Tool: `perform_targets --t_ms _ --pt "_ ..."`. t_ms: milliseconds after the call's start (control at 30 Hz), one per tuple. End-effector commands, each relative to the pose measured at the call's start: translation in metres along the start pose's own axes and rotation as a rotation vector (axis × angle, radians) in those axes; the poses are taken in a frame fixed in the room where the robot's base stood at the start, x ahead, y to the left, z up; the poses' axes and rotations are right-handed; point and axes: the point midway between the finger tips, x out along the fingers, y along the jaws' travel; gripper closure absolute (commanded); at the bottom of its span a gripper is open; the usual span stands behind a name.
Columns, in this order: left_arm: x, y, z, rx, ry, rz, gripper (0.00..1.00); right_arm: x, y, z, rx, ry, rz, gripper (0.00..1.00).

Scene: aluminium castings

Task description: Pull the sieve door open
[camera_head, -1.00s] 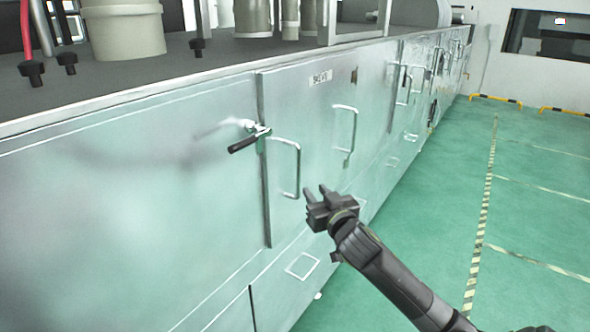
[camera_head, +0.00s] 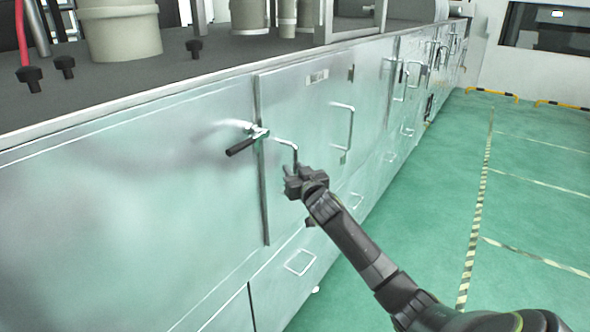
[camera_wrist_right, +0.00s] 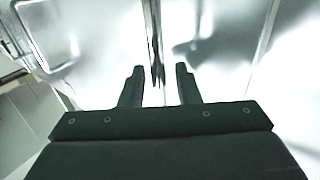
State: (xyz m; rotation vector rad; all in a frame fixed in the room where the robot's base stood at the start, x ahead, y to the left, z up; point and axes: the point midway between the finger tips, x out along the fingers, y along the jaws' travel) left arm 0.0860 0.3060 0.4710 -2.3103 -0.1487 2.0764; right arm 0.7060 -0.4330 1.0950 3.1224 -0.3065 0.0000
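The sieve door (camera_head: 300,110) is a pale metal panel with a small label near its top; it looks closed in the head view. Its left bar handle (camera_head: 286,143) shows only at its top, the lower part being hidden behind my right gripper (camera_head: 291,172). The gripper is at this handle. In the right wrist view my right gripper (camera_wrist_right: 160,72) has its two fingers apart. A narrow upright shape shows between them; I cannot tell whether it is the handle or a reflection. My left gripper is not in view.
A latch with a black grip (camera_head: 242,145) sticks out at the door's left edge. A second bar handle (camera_head: 351,128) is to the right. The green floor (camera_head: 425,195) at right is clear.

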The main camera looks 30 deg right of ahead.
Motion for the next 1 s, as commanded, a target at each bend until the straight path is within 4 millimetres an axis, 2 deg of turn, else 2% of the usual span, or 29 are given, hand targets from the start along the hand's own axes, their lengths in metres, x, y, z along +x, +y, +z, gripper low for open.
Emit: perform_targets --t_ms 300,533,867,1000 --pt "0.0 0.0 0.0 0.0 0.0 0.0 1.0 0.001 0.0 0.001 0.0 -0.001 0.0 0.72" --pt "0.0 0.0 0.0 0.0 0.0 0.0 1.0 0.001 0.0 0.001 0.0 -0.001 0.0 1.0" --pt "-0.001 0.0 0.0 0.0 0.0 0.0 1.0 0.0 0.002 0.001 -0.001 -0.001 0.0 1.0" --pt "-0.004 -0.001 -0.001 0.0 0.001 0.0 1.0 -0.005 0.012 0.002 -0.003 -0.003 -0.005 1.0"
